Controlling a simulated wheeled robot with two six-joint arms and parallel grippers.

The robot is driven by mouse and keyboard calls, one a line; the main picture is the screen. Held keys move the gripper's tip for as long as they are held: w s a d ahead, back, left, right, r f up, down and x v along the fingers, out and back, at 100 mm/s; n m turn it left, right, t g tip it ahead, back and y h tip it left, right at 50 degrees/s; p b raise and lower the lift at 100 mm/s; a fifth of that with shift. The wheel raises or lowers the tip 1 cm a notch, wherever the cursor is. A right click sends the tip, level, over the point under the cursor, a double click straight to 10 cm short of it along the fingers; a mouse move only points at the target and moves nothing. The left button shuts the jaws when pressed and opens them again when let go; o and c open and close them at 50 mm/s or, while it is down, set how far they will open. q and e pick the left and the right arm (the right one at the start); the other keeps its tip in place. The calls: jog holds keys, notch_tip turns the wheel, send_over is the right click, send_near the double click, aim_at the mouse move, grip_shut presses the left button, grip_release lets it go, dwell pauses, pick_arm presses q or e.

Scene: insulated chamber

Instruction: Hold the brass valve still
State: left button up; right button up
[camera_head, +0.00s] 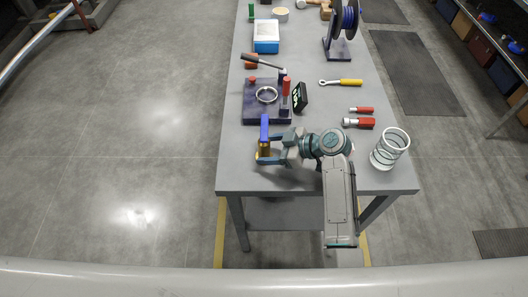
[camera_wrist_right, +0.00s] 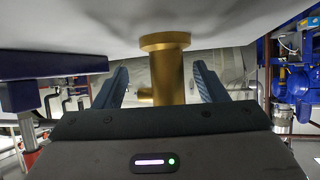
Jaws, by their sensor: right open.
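In the right wrist view the brass valve (camera_wrist_right: 170,75) is a gold cylinder with a wide flange and a small side stub. My right gripper (camera_head: 268,149) is open with a finger on each side of the valve. In the wrist view the right gripper (camera_wrist_right: 160,80) shows gaps between both fingers and the brass. My left gripper is not in view.
A dark fixture (camera_head: 255,112) with a metal ring and red posts stands just behind the valve. A black device (camera_head: 299,97) is beside it. The left front corner is clear.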

jog(key=shift+w+a+f, duration=0.15)
jog(key=shift+a+f, duration=0.1)
jog(key=shift+a, duration=0.25)
jog(key=c, duration=0.7)
jog(key=shift+c, duration=0.2)
jog(key=c, duration=0.4)
jog(key=shift+f, duration=0.25)
dwell(0.8)
